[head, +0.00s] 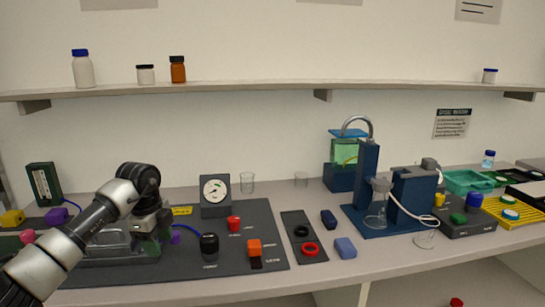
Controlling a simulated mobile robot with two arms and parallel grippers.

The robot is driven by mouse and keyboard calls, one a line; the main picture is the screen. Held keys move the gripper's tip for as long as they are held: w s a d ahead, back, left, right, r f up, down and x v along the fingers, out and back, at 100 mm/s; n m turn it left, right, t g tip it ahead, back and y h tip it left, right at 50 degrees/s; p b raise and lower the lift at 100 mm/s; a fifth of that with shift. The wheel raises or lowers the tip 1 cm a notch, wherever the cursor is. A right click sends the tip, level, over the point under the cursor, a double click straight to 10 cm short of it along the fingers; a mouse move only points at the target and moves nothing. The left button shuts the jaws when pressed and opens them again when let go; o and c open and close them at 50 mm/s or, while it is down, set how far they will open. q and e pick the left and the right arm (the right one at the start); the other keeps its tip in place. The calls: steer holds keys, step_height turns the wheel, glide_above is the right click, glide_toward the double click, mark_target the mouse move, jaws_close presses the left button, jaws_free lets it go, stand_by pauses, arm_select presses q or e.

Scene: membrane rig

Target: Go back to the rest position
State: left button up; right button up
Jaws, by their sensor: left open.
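My left arm comes in from the left edge, and its gripper (150,238) hangs over the left part of the dark mat (275,262). It is beside a clear box-like cell (105,246) on the mat, and I cannot tell whether they touch. The gripper is open, with nothing visible between its fingers, though they are small and partly hidden. My right gripper is not in view.
A blue filtration stand (410,200) with a flask stands right. Bottles stand on the shelf (270,91).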

arm_select(q)
steer(key=s+d+f+m+t+h, duration=0.1)
steer(key=d+f+m+h, duration=0.3)
steer(key=d, duration=0.5)
steer(key=s+d+f+m+t+h, duration=0.15)
steer(key=d+h, duration=0.35)
steer(key=d, duration=0.5)
steer(key=s+d+r+n+t+h, duration=0.4)
steer(key=s+d+t+h, duration=0.15)
steer(key=t+h, duration=0.2)
steer(key=s+a+f+n+t+y, duration=0.3)
steer(key=s+a+f+n+y, duration=0.15)
steer(key=a+n+y, duration=0.4)
steer(key=s+a+f+n+t+y, duration=0.25)
steer(key=a+f+n+y, duration=0.35)
steer(key=n+y, duration=0.4)
steer(key=s+a+f+g, duration=0.1)
steer(key=s+f+g, duration=0.25)
steer(key=s, duration=0.45)
steer(key=s+a+f+g+h, duration=0.1)
steer(key=s+a+f+g, duration=0.15)
steer(key=s+g, duration=0.4)
steer(key=s+f+g, duration=0.3)
steer(key=s+f, duration=0.1)
steer(key=s, duration=0.5)
step_height(320, 180, down, 25)
steer(key=s+a+f+g, duration=0.2)
steer(key=s+a+f, duration=0.1)
steer(key=s+f, duration=1.4)
